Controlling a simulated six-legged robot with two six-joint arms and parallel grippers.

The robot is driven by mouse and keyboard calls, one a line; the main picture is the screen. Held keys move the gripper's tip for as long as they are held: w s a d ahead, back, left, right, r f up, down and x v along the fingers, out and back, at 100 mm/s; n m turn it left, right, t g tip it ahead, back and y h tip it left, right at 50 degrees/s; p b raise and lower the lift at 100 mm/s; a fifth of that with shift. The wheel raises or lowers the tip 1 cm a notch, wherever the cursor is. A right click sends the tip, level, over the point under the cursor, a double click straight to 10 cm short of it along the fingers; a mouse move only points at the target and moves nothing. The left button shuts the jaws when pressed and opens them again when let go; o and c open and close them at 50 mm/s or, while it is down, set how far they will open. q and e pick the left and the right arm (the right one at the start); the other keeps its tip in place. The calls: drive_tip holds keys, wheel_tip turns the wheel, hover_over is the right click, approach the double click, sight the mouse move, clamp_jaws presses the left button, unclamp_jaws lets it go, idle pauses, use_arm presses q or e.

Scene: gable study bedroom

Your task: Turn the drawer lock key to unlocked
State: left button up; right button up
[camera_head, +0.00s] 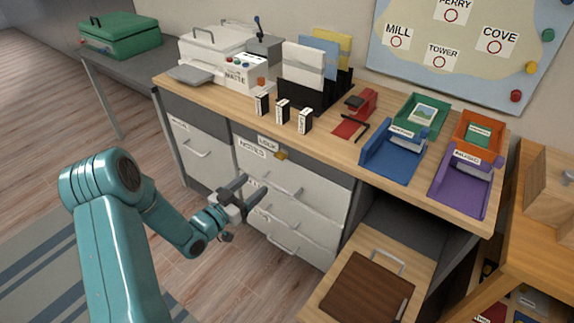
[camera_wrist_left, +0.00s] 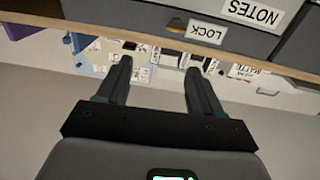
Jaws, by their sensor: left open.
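In the left wrist view, where the labels are upside down, the key (camera_wrist_left: 175,24) shows as a small brown-gold patch next to the LOCK label (camera_wrist_left: 208,32). It is too small to tell which way it is turned. The NOTES drawer (camera_head: 270,172) is shut. My left gripper (camera_head: 252,186) is open and empty in front of the drawers, below the key and apart from it. Its fingers (camera_wrist_left: 159,62) also show spread in the left wrist view.
The wooden desk top (camera_head: 225,103) above holds a white machine (camera_head: 215,60), black-and-white boxes (camera_head: 283,112), a red stapler-like tool (camera_head: 360,103) and coloured trays (camera_head: 395,155). A wooden pull-out with a brown board (camera_head: 365,290) juts out at the lower right. Floor (camera_head: 185,255) is open before the drawers.

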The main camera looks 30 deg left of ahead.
sight(278, 158)
use_arm(q)
drive_tip(key=shift+n+y, duration=0.3)
drive_tip(key=shift+y, duration=0.2)
drive_tip(key=w, duration=0.5)
drive_tip(key=w+f, duration=0.1)
drive_tip(key=w, duration=0.4)
drive_tip(key=w+a+b, duration=0.1)
drive_tip(key=w, duration=0.4)
drive_tip(key=shift+f, duration=0.25)
drive_tip(key=c, duration=1.1)
